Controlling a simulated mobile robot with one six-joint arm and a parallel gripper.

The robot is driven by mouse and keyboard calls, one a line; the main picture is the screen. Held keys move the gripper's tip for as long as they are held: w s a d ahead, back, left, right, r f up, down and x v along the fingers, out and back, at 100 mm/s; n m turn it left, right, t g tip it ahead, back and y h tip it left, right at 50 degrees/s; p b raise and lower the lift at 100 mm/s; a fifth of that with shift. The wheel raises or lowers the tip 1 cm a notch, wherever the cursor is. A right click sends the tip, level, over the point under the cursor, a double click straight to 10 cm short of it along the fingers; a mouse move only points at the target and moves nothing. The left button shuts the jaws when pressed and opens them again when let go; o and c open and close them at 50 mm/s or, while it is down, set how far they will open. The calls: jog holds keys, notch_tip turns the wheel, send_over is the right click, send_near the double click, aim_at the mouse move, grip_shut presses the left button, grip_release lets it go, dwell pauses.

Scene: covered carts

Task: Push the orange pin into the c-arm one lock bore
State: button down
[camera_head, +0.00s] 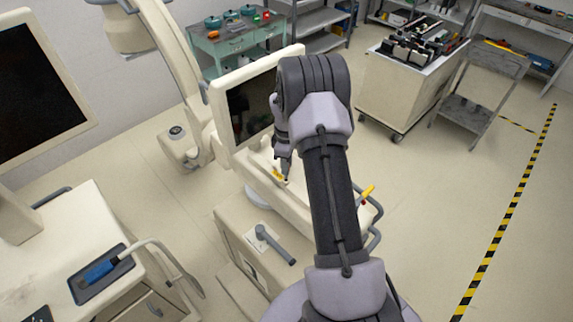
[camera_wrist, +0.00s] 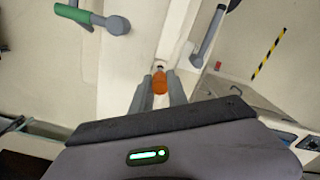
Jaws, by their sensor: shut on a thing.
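In the wrist view the orange pin (camera_wrist: 160,83) sits between the two grey fingers of my gripper (camera_wrist: 159,86), which is shut on it. A small dark spot (camera_wrist: 160,68) shows on the pale surface just past the pin; I cannot tell whether it is the lock bore or part of the pin. In the head view my gripper (camera_head: 285,172) is low over the pale c-arm cart (camera_head: 295,207), in front of its dark screen (camera_head: 250,108). The pin cannot be made out clearly there. How far the pin is from the bore is hidden.
A grey lever (camera_head: 272,243) is on the near side of the cart. A yellow handle (camera_head: 366,192) stands at its right. In the wrist view a green-ended handle (camera_wrist: 72,13) and a grey lever (camera_wrist: 208,38) flank the fingers. Open floor lies to the right.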

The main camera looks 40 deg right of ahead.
aim_at(287, 179)
jog(key=shift+f+b, duration=1.9)
jog(key=shift+f, duration=0.6)
jog(key=c, duration=1.2)
grip_release()
jog(key=shift+r, duration=0.1)
notch_tip(287, 179, up, 17)
jog(key=shift+r, duration=0.2)
